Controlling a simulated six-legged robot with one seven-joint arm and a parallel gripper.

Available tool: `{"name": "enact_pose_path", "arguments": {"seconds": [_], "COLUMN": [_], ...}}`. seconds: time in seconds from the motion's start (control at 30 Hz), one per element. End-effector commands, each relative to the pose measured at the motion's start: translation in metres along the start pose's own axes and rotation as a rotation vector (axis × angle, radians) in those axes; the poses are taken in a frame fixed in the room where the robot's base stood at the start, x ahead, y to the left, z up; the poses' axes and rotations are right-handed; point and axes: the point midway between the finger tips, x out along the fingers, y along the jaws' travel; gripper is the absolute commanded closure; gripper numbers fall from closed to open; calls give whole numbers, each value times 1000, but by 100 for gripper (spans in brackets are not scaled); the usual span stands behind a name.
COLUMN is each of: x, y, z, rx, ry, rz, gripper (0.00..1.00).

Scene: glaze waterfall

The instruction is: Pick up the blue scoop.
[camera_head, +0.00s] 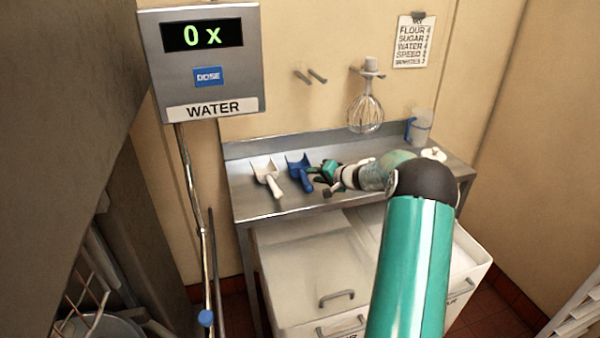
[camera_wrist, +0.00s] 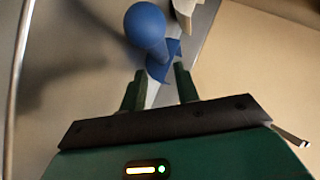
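The blue scoop (camera_head: 298,169) lies on the steel shelf, between a white scoop (camera_head: 265,177) on its left and my gripper (camera_head: 321,175) on its right. In the wrist view the blue scoop's rounded handle (camera_wrist: 146,27) points toward the top, and part of its blue body shows near the fingertips. My gripper (camera_wrist: 159,72) is open there, its two green fingers apart with the scoop just beyond their tips. I cannot tell whether a finger touches it.
The steel shelf (camera_head: 243,207) runs along the wall. A whisk (camera_head: 365,114) hangs above it, and a clear jug (camera_head: 419,127) stands at its back right. White bins (camera_head: 303,272) stand below. The water dispenser (camera_head: 200,62) is at upper left. The shelf's left end is bare.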

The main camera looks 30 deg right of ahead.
Motion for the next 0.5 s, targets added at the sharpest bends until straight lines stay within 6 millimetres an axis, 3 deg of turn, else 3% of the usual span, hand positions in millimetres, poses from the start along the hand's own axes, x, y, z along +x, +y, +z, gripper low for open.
{"name": "enact_pose_path", "arguments": {"seconds": [0.3, 0.5], "x": [45, 53], "y": [-3, -4], "z": [3, 2], "rx": [0, -1], "ry": [-2, 0], "rz": [-1, 0], "gripper": [69, 69]}}
